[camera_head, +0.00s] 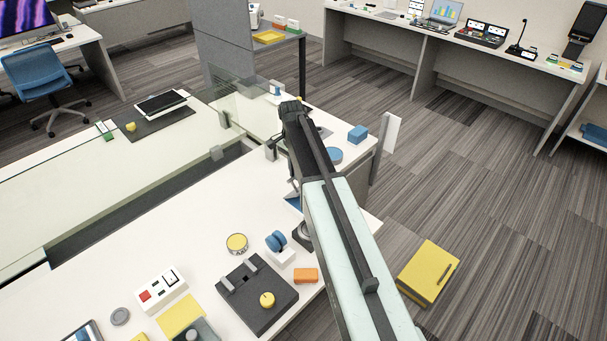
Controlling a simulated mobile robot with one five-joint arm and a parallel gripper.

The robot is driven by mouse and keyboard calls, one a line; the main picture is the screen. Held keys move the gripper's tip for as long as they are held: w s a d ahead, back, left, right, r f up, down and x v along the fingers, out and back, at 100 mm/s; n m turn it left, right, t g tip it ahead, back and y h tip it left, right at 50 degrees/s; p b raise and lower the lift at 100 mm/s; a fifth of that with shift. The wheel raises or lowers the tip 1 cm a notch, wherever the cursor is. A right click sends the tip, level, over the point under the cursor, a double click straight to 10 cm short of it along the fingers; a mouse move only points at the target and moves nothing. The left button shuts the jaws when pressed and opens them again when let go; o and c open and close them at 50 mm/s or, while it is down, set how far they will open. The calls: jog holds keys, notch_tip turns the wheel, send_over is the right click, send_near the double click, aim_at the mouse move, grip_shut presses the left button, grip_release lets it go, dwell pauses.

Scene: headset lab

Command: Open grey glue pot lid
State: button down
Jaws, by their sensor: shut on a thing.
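My arm reaches from the bottom right to the far end of the white counter. My dark gripper (290,108) is at its far end, over the counter beside the glass screen. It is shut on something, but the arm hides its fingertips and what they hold. I cannot make out the grey glue pot or its lid for certain. A small grey patch (323,131) shows just right of the gripper, too little to name. A grey round disc (120,316) lies far off at the front left.
A blue block (357,134) and a blue round piece (334,155) are right of my arm. A black fixture (257,295), a yellow-topped tin (237,243) and an orange block (306,275) stand near the front. A glass screen (238,101) borders the counter. A yellow box (428,272) is at the right.

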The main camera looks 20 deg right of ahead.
jog(key=shift+w+a, duration=0.25)
jog(key=shift+w, duration=0.3)
jog(key=shift+w+a, duration=0.25)
jog(key=shift+w, duration=0.3)
jog(key=c, duration=1.5)
grip_release()
jog(key=shift+w+d, duration=0.1)
jog(key=shift+o, duration=0.2)
jog(key=shift+r, duration=0.1)
notch_tip(320, 180, up, 8)
jog(key=p, duration=0.8)
jog(key=shift+w+a+f, duration=0.15)
jog(key=shift+a+f, duration=0.05)
